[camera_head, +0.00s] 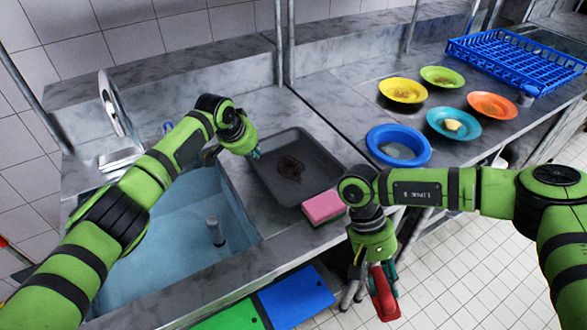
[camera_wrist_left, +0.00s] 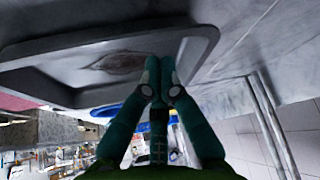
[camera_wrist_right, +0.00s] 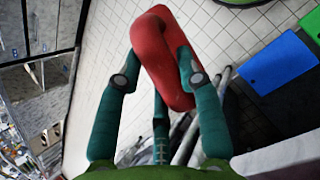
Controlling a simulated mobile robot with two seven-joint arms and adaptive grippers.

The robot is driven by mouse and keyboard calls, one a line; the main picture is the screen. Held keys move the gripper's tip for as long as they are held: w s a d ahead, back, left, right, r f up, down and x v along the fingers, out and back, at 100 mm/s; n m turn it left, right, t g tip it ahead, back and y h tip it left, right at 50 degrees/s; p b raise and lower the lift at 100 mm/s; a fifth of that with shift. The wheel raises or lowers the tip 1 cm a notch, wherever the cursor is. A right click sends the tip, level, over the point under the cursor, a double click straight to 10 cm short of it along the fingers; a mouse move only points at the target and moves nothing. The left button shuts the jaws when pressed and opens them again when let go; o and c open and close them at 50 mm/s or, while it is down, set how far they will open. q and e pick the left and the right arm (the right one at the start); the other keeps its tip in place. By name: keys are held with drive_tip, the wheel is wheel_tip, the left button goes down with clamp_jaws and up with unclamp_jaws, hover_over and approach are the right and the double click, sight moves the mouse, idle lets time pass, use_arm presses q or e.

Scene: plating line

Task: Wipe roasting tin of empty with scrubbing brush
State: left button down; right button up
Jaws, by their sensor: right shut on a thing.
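The dark grey roasting tin (camera_head: 262,180) lies on the counter right of the sink, with a dark brown stain (camera_head: 290,168) on its floor. It also fills the top of the left wrist view (camera_wrist_left: 60,85). My left gripper (camera_head: 254,154) is at the tin's upper left corner with its fingertips together; I cannot tell whether they touch the rim. My right gripper (camera_head: 378,268) is shut on a red rounded block (camera_head: 384,294), apparently the scrubbing brush, in front of the counter over the floor. The block also shows in the right wrist view (camera_wrist_right: 163,55); no bristles are visible.
The sink (camera_head: 165,245) holds bluish water. A blue bowl (camera_head: 398,146), several coloured plates with food remains and a blue rack (camera_head: 515,62) stand to the right. Green and blue boards (camera_head: 296,297) are below the counter edge.

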use_arm(q)
drive_tip(key=shift+f+b, duration=0.5)
drive_tip(key=shift+f, duration=0.3)
use_arm(e)
drive_tip(key=shift+f, duration=0.5)
